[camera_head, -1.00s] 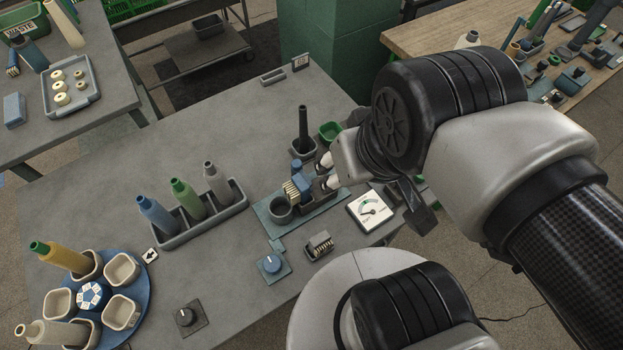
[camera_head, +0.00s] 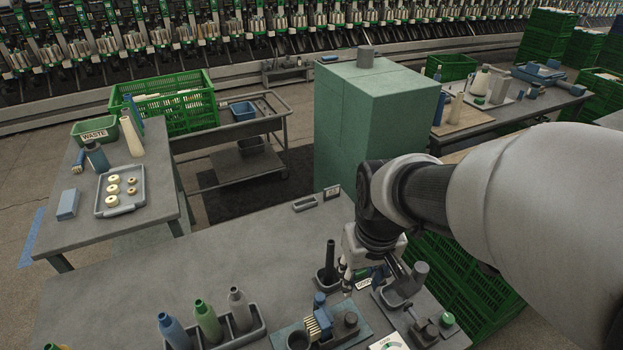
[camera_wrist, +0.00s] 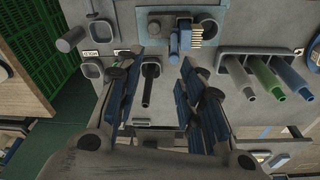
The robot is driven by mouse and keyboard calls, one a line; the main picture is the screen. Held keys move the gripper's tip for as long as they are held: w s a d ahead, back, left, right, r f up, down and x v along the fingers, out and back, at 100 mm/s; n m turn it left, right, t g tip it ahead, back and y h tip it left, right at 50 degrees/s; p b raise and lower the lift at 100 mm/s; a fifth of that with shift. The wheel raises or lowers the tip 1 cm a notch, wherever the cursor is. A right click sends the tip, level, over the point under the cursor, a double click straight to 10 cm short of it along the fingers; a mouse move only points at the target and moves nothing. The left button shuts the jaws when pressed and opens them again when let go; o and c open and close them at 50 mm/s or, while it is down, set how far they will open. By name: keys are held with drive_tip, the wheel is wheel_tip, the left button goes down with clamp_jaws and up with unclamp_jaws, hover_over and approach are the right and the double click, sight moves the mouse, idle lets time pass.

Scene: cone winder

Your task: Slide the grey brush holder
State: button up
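A grey square holder (camera_head: 321,281) with a dark upright stick (camera_head: 330,254) stands on the grey table, behind the blue block with a tan-bristled brush. It looks like the brush holder, but I cannot be sure. In the wrist view the holder (camera_wrist: 151,68) shows upper centre, its dark stick (camera_wrist: 147,92) pointing down the picture. My gripper (camera_wrist: 160,68) is open, its blue-padded fingers left and right of the stick in that view, with gaps on both sides. In the head view my gripper (camera_head: 350,280) is just right of the holder, its fingertips partly hidden.
The brush block (camera_head: 318,324) is close in front. A grey cup with a grey cylinder (camera_head: 416,276) stands to the right. Several coloured cones stand in a rack (camera_head: 254,324) to the left. A green cabinet (camera_head: 370,115) rises behind the table. The table's middle left is clear.

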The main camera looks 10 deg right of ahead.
drive_tip(key=g+p, duration=0.2)
hover_over(351, 317)
wheel_tip(351, 317, down, 8)
wheel_tip(351, 317, down, 18)
drive_tip(key=b, duration=0.6)
drive_tip(key=shift+r, duration=0.25)
drive_tip(key=shift+c, duration=0.3)
clamp_jaws()
